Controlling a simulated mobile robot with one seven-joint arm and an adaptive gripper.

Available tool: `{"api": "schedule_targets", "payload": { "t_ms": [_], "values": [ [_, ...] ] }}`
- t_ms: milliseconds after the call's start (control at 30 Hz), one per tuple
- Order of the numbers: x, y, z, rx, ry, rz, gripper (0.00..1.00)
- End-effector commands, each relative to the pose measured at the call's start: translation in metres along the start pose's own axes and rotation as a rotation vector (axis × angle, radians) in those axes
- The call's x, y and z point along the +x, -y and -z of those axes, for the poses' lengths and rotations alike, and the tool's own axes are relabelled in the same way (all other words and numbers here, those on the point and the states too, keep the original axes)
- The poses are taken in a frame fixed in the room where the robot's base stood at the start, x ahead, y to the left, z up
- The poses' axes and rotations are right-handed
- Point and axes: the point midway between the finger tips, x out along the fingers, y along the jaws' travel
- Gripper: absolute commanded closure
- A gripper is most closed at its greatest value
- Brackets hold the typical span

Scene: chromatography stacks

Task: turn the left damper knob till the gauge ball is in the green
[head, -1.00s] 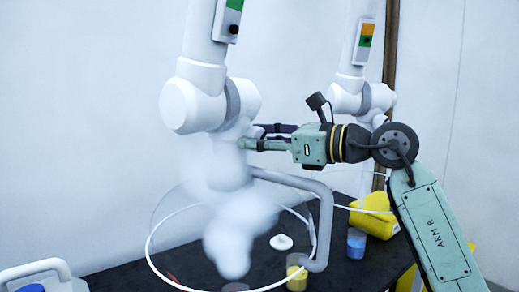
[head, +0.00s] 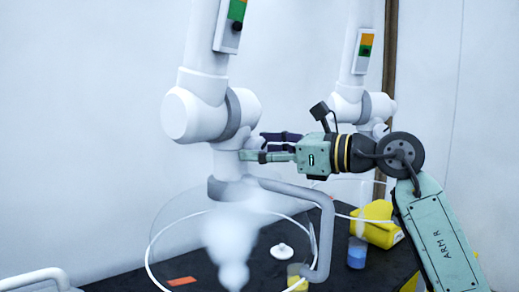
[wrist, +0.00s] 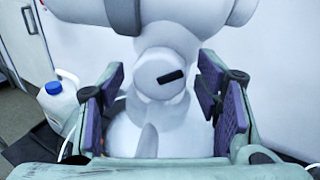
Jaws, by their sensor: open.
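The left gauge (head: 230,24) is on the left white duct, at the top of the head view. Its dark ball (head: 237,27) sits at the lower edge of the green band, seemingly just under it. The left damper knob (wrist: 160,72) is white with a black bar mark that tilts slightly up to the right in the wrist view. My gripper (head: 257,148) is open beside the left arm's joint. In the wrist view its purple pads stand on either side of the knob, apart from it.
A second duct with its own gauge (head: 364,52) stands to the right. Below are a hood with a grey handle (head: 326,235), white vapour (head: 230,240), a yellow object (head: 375,225) and a beaker of blue liquid (head: 357,252). A jug (wrist: 57,103) stands left in the wrist view.

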Motion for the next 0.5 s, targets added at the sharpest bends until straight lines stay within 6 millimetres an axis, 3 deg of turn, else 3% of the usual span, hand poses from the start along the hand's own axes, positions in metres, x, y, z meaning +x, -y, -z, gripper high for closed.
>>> {"api": "schedule_targets", "payload": {
  "t_ms": [500],
  "values": [
    [-0.098, 0.001, 0.000, 0.000, 0.001, 0.002, 0.42]
  ]
}}
